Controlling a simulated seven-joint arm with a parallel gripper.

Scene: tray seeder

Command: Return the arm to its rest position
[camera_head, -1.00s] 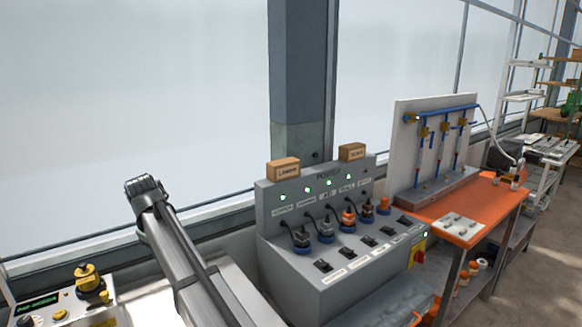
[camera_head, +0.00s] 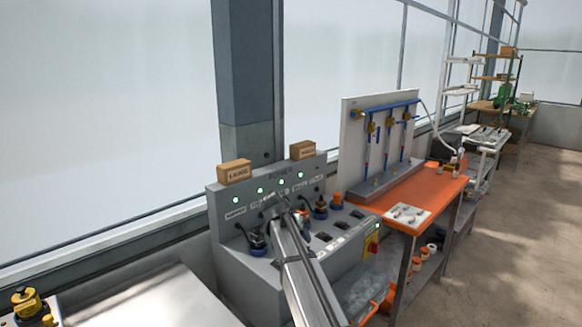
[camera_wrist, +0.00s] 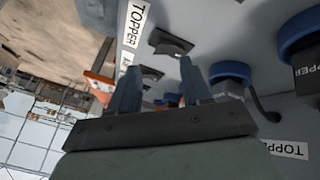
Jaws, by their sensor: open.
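My arm (camera_head: 305,275) reaches up from the bottom of the head view, in front of the grey control console (camera_head: 222,270). My gripper is small and hard to make out there against the console face. In the wrist view my gripper (camera_wrist: 157,80) shows two blue-grey fingers set apart, with nothing held between them. Blue-ringed plugs (camera_wrist: 300,35) and labels reading TOPPER (camera_wrist: 136,22) lie beyond the fingers. I cannot tell the exact gap between the fingers and the console. My arm hides part of the console's middle.
An orange bench (camera_head: 440,186) with a white pipe board (camera_head: 350,140) stands right of the console. Two small boxes (camera_head: 234,171) sit on the console top. A pale worktop (camera_head: 150,300) is at lower left. Open floor (camera_head: 520,240) lies at right.

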